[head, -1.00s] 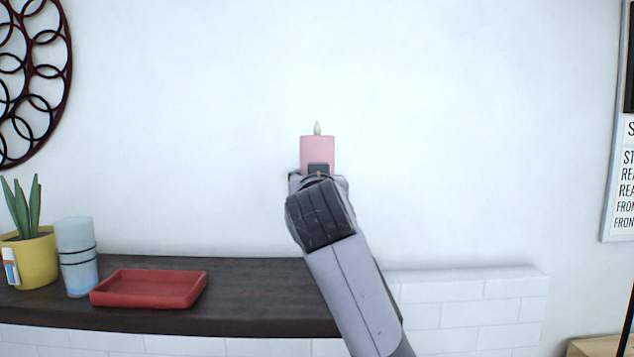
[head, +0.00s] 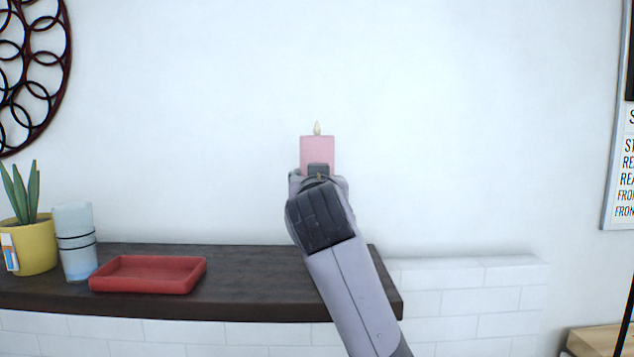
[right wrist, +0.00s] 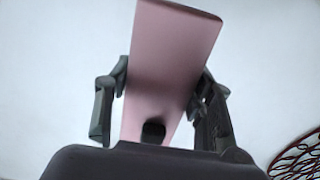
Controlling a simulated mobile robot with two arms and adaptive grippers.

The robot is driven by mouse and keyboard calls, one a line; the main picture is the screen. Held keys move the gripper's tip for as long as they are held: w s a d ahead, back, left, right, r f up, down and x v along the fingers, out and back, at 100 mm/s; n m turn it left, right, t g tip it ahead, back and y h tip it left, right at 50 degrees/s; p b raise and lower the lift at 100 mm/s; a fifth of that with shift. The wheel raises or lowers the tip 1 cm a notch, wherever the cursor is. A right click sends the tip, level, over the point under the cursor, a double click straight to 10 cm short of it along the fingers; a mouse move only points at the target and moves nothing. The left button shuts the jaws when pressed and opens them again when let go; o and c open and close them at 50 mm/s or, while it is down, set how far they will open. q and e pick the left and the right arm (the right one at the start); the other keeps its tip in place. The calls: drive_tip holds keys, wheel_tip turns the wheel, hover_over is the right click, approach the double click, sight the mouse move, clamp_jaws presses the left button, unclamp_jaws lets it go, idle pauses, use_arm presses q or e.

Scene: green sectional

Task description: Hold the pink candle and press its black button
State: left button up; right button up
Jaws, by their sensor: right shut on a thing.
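The pink candle (head: 317,152) is upright in the head view, held up in front of the white wall, with a pale flame-shaped tip on top. My right gripper (right wrist: 163,100) is shut on the candle, with one dark finger on each side of it in the right wrist view. The candle (right wrist: 172,58) fills the middle of that view. Its black button (right wrist: 153,131) shows low on the side facing the wrist camera, between the fingers, with nothing touching it that I can see. In the head view my right arm hides the candle's lower part. My left gripper is not in view.
A dark shelf (head: 240,308) runs along the wall below. On it stand a red tray (head: 150,287), a stack of cups (head: 78,262) and a yellow plant pot (head: 35,246) at the left. A wooden surface (head: 590,342) shows at the lower right.

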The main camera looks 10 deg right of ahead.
drive_tip(key=shift+f+b, duration=4.25)
drive_tip(key=shift+f, duration=2.2)
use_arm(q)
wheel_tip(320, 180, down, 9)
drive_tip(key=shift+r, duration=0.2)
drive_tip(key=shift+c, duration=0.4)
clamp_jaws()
